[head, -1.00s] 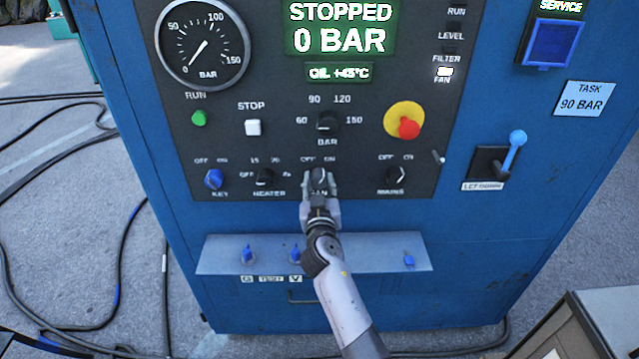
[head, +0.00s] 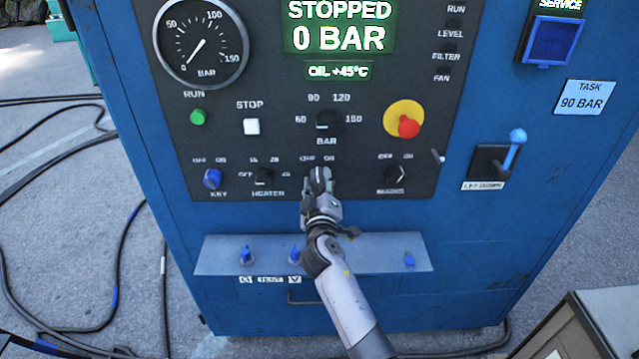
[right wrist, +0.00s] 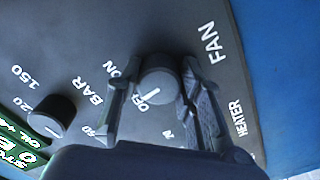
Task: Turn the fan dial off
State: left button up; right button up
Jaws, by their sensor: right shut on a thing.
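The fan dial (right wrist: 156,80) is a dark round knob on the black panel. In the right wrist view its white pointer line is by the OFF label, with ON to the other side and FAN printed nearby. My right gripper (right wrist: 155,85) is shut on the dial, one finger on each side. In the head view my right gripper (head: 319,178) reaches up to the panel's lower row and mostly hides the dial. The FAN lamp (head: 441,78) at the panel's upper right is dark. My left gripper is out of view.
The heater dial (head: 263,176) and mains dial (head: 395,173) flank the gripper in the same row. The BAR dial (head: 327,119) and red emergency button (head: 408,127) are above. A shelf (head: 350,251) with blue valves juts out below, under my right arm.

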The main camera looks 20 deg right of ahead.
jog(key=shift+r+n, duration=0.15)
jog(key=shift+n, duration=2.05)
jog(key=shift+p, duration=0.3)
jog(key=o, duration=1.2)
jog(key=shift+c, duration=0.2)
jog(key=shift+s+a, duration=0.15)
jog(key=shift+s, duration=0.35)
jog(key=v, duration=1.1)
